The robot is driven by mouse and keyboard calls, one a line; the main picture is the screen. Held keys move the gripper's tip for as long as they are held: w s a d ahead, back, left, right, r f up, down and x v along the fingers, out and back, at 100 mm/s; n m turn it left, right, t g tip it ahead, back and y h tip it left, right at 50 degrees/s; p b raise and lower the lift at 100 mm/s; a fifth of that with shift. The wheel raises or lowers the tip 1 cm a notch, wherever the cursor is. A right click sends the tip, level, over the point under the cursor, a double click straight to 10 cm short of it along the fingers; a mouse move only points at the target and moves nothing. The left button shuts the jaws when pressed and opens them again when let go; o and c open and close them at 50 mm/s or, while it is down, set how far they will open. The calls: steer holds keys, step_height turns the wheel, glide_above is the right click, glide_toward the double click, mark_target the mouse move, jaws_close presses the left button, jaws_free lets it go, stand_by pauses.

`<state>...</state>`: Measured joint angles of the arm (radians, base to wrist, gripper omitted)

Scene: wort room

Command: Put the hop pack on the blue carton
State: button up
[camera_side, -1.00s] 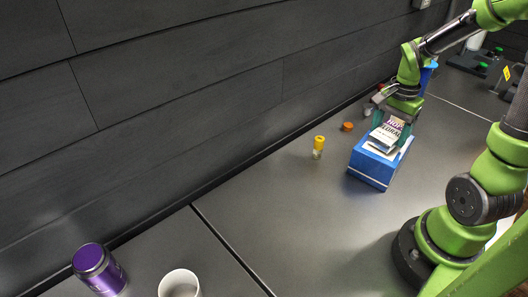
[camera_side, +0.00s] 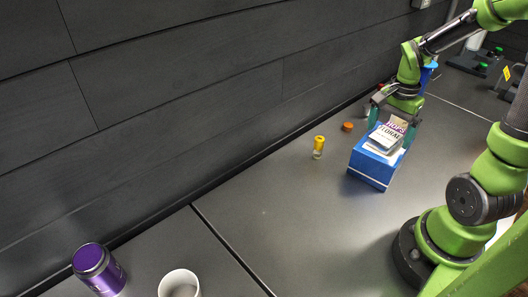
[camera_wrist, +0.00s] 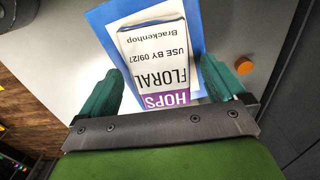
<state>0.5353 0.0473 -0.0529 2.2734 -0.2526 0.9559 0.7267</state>
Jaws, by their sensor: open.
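The hop pack (camera_side: 385,136), white with a purple band reading HOPS FLORAL, lies on top of the blue carton (camera_side: 371,168). In the wrist view the hop pack (camera_wrist: 158,50) lies over the blue carton (camera_wrist: 101,16), whose blue top shows around it. My gripper (camera_side: 393,128) is open around the pack's near end. In the wrist view its green fingers (camera_wrist: 160,82) stand apart on either side of the pack, with a gap visible at each side. The pack's far end is partly hidden by the gripper in the side view.
A yellow-capped vial (camera_side: 318,147) and an orange cap (camera_side: 347,127) stand left of the carton. A blue object (camera_side: 427,75) is behind my gripper. A purple can (camera_side: 97,268) and a white cup (camera_side: 179,284) are at the front left. The mid-table is clear.

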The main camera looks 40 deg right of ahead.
mark_target(389, 133)
step_height(389, 133, up, 11)
steer(key=a+r+n+t+y, duration=0.2)
steer(key=a+n+t, duration=0.5)
steer(key=a+n, duration=0.7)
steer(key=a+r, duration=0.1)
steer(key=a, duration=0.4)
steer(key=shift+s+a, duration=0.15)
steer(key=shift+s, duration=0.05)
steer(key=shift+o, duration=0.3)
steer(key=shift+r, duration=0.1)
